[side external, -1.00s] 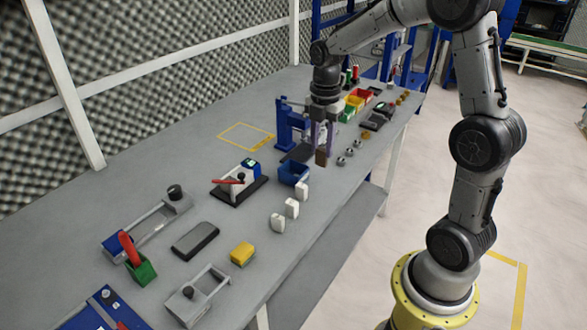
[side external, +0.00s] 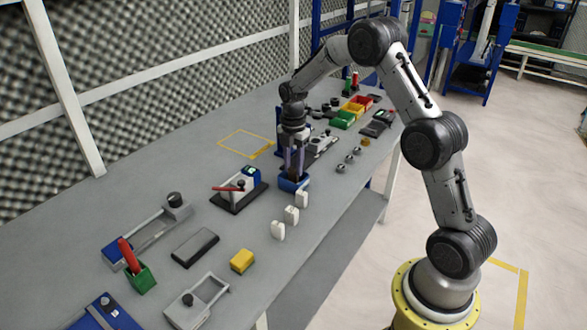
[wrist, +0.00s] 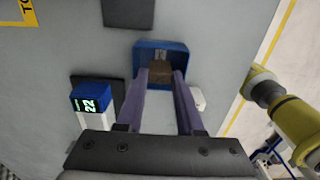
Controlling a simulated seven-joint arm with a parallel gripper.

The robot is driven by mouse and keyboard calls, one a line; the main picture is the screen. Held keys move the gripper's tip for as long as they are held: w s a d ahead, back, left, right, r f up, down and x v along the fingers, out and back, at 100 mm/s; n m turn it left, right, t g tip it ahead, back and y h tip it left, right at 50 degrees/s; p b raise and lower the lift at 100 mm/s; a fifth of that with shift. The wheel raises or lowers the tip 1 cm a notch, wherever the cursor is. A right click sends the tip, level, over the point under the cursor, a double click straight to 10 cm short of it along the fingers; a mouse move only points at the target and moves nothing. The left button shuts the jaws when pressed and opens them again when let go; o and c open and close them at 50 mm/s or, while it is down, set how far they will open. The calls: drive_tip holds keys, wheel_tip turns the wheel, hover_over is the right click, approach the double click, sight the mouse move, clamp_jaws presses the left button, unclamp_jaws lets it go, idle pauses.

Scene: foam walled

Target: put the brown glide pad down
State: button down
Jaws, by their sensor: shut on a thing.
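The brown glide pad (wrist: 160,72) is between my gripper's fingertips in the wrist view, over the blue bin. My gripper (side external: 294,174) points straight down at the small blue bin (side external: 291,186) in the side view, its long purple fingers shut on the pad. The blue bin also shows in the wrist view (wrist: 181,50), its walls around the fingertips in the picture. In the side view the pad is mostly hidden by the fingers and bin. I cannot tell whether it touches the bin's floor.
Several white blocks (side external: 291,215) stand close in front of the bin. A device with a red lever (side external: 238,190) stands to its left; its display box (wrist: 91,97) shows in the wrist view. Green (side external: 343,120) and other bins stand farther back. A taped rectangle (side external: 246,145) is empty.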

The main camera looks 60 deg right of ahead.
drive_tip(key=shift+f, duration=0.65)
drive_tip(key=c, duration=0.8)
unclamp_jaws()
drive_tip(key=shift+f, duration=0.15)
